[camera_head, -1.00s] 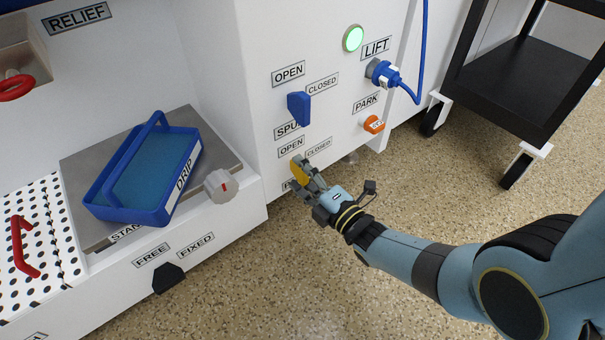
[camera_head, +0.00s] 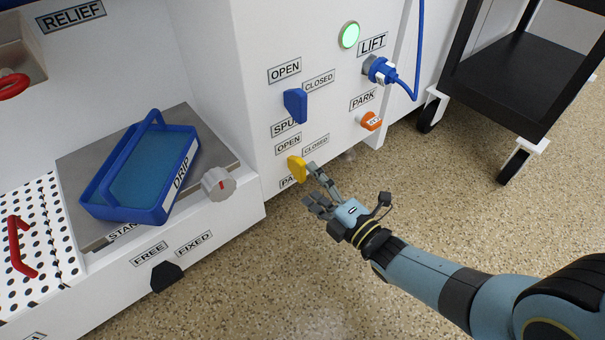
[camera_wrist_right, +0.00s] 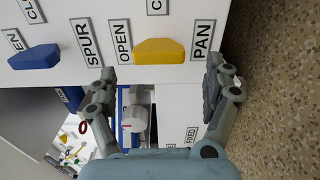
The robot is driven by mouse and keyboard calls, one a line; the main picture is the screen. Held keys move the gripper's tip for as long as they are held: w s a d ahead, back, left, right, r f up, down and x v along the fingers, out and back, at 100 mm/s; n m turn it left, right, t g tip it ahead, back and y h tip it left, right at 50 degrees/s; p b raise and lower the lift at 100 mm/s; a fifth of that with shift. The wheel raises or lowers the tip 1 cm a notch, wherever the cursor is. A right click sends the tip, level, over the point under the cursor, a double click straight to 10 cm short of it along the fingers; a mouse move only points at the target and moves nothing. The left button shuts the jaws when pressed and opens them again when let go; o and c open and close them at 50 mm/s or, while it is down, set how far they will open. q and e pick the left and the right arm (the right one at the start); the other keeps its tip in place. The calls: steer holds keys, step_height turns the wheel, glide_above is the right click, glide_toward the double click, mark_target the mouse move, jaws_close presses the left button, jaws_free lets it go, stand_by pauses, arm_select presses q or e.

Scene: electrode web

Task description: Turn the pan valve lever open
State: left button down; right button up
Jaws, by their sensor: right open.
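The yellow pan valve lever (camera_head: 297,169) is on the white cabinet's front, above the partly hidden PAN label (camera_head: 288,182). It stands roughly upright, with its upper end towards the OPEN label (camera_head: 288,143); the CLOSED label (camera_head: 316,145) is at its upper right. My right gripper (camera_head: 314,184) is open and empty, just right of and below the lever, apart from it. In the right wrist view the lever (camera_wrist_right: 158,52) lies sideways beyond the spread fingers (camera_wrist_right: 160,82), nothing between them. My left gripper is not in view.
A blue SPUR lever (camera_head: 295,104) sits above the yellow one. An orange PARK knob (camera_head: 371,121) and blue LIFT plug (camera_head: 382,71) are to the right. A blue DRIP tray (camera_head: 144,170) and grey knob (camera_head: 218,184) are to the left. A black cart (camera_head: 515,90) stands right; floor is clear between.

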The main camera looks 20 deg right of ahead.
steer(key=v, duration=0.7)
steer(key=shift+s+r, duration=0.1)
